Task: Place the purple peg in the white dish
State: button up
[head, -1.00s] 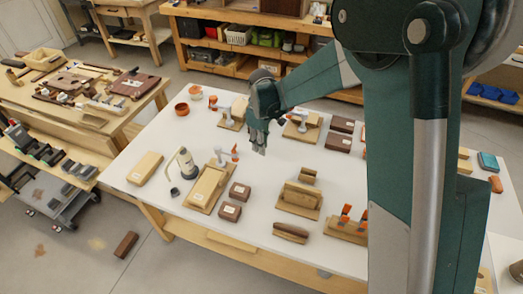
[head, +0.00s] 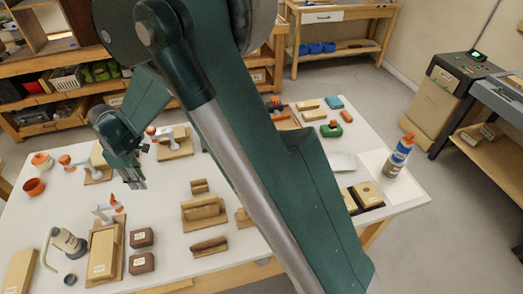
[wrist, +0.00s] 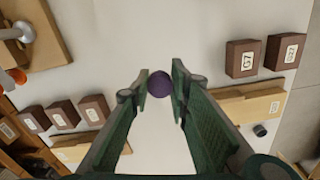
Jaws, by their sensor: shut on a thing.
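My gripper (head: 135,180) hangs above the left part of the white table in the head view. In the wrist view its two green fingers (wrist: 161,85) are shut on the purple peg (wrist: 159,84), whose round end shows between the fingertips. The peg is too small to make out in the head view. I cannot clearly pick out the white dish. A pale flat piece (head: 341,162) lies on the right part of the table beside my arm, but I cannot tell whether it is a dish.
Brown blocks (head: 142,238), a wooden holder (head: 203,211) and a grey can (head: 68,243) stand near the gripper. An orange bowl (head: 34,187) is at the left. A blue-labelled bottle (head: 399,155) stands at the right. My arm hides the table's middle.

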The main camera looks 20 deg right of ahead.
jog(key=w+d+m, duration=0.3)
jog(key=w+d, duration=0.1)
jog(key=d, duration=1.1)
jog(key=w+d+m, duration=0.3)
jog(key=d, duration=1.1)
jog(key=w+d+m, duration=0.3)
jog(key=w+d, duration=0.1)
jog(key=d, duration=1.1)
jog(key=s+d+m, duration=0.3)
jog(key=s+d, duration=0.2)
jog(key=d, duration=0.8)
jog(key=s+d+m, duration=0.3)
jog(key=s+d, duration=0.2)
jog(key=d, duration=0.8)
jog(key=s+d+m, duration=0.2)
jog(key=s+d, duration=0.3)
jog(key=d, duration=0.8)
jog(key=shift+d+r+m, duration=0.35)
jog(key=shift+d+m, duration=0.05)
jog(key=shift+s, duration=0.1)
jog(key=shift+f+b, duration=0.6)
jog(key=shift+f, duration=2.55)
